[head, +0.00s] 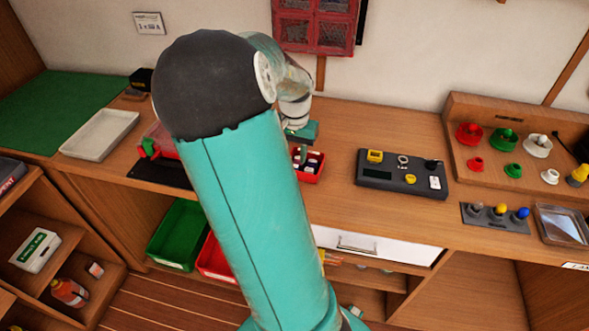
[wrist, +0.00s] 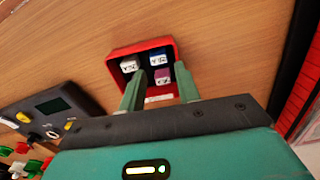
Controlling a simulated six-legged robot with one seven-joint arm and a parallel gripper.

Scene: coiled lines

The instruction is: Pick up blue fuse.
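The blue fuse (wrist: 158,56) stands in a small red bin (wrist: 140,47) in the wrist view, at the far right inside it. A grey-white fuse (wrist: 129,65) stands to its left and a magenta fuse (wrist: 162,77) stands nearer to me. My gripper (wrist: 160,72) is open and empty, its two green fingers apart and pointing towards the bin. The fingertips overlap the bin's near part in the picture; their height above it is hard to tell. In the head view the red bin (head: 309,177) shows beside my arm, which hides part of the bench.
A dark control box (head: 403,172) stands right of the bin, with a wooden button panel (head: 500,110) beyond. A grey tray (head: 100,133) and green mat (head: 60,105) lie left. Bare bench lies between bin and control box.

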